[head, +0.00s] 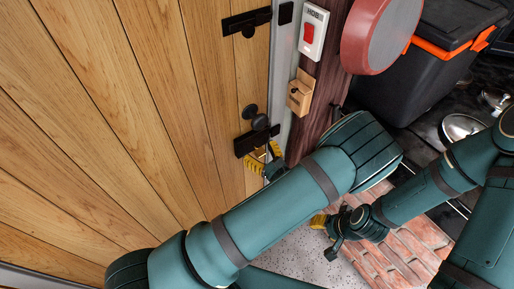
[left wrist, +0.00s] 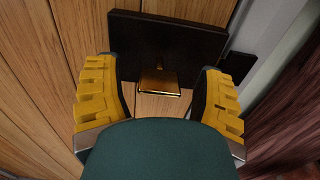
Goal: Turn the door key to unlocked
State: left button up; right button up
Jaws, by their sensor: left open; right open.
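The door key is a small brass bow (left wrist: 159,83) sticking out of a black lock plate (left wrist: 165,38) on the wooden door, seen in the left wrist view. The plate also shows in the head view (head: 243,146), beside a round dark knob (head: 252,112); the key cannot be made out there. My left gripper (head: 263,162) is at the plate, its yellow-padded fingers open on either side of the key with gaps to it. My right gripper (head: 325,224) is low, above the brick plinth and away from the door; it is open with nothing seen in it.
A black bolt (head: 247,22) is higher on the door (head: 120,150). A white box with a red switch (head: 312,32) and a small wooden block (head: 300,92) are on the frame.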

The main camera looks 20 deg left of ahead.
pick_arm(q)
grip_shut()
jog(key=shift+n, duration=0.4)
jog(key=n+b, duration=0.2)
jog(key=n, duration=0.2)
jog(key=shift+f+b, duration=0.1)
jog(key=shift+b, duration=0.2)
jog(key=n+b, duration=0.3)
jog(key=n, duration=0.1)
jog(key=shift+n, duration=0.3)
jog(key=n+b, duration=0.4)
jog(key=n, duration=0.1)
jog(key=shift+n+b, duration=0.8)
jog(key=shift+n, duration=0.9)
